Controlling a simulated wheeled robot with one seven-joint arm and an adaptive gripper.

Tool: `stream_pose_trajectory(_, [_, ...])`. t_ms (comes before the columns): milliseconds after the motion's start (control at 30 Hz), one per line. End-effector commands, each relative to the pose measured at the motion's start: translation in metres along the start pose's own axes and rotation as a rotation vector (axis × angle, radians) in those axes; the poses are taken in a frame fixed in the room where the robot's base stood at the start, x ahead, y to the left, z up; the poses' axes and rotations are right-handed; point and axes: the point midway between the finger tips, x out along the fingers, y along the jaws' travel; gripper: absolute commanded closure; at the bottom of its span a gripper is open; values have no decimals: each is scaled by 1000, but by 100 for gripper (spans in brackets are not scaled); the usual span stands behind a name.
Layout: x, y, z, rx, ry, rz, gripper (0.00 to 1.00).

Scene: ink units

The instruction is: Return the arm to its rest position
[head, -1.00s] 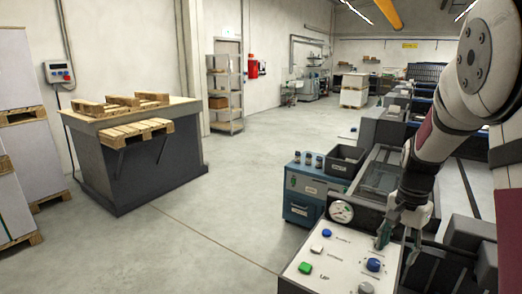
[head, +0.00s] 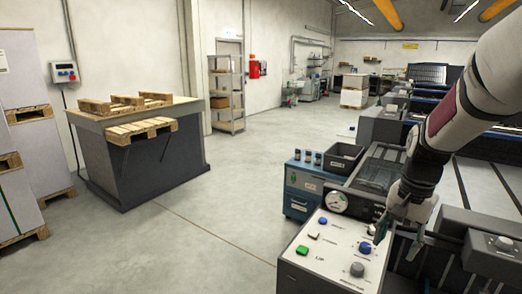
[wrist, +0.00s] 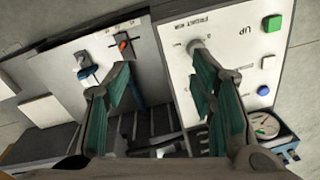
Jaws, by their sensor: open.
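My gripper (head: 403,226) hangs at the end of my arm on the right of the head view, over the machine beside the white control panel (head: 322,255). In the wrist view my gripper (wrist: 158,95) has its two green-padded fingers spread wide with nothing between them. The panel also shows in the wrist view (wrist: 232,62), with a green button (wrist: 272,24), a blue button (wrist: 263,90) and a grey knob (wrist: 196,46) near the right finger. Whether that finger touches the panel I cannot tell.
A round gauge (head: 337,201) stands at the panel's back edge. Behind it are a blue cabinet (head: 303,192) and a black bin (head: 343,158). A workbench (head: 140,165) with pallets stands at left. The floor (head: 245,180) between is clear.

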Motion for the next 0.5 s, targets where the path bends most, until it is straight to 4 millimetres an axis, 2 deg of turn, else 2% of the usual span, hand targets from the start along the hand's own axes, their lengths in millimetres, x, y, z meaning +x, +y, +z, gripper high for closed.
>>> stream_pose_trajectory(267, [-48, 5, 48, -166, 41, -70, 49])
stream_pose_trajectory(500, [-93, 24, 115, -408, 124, -132, 49])
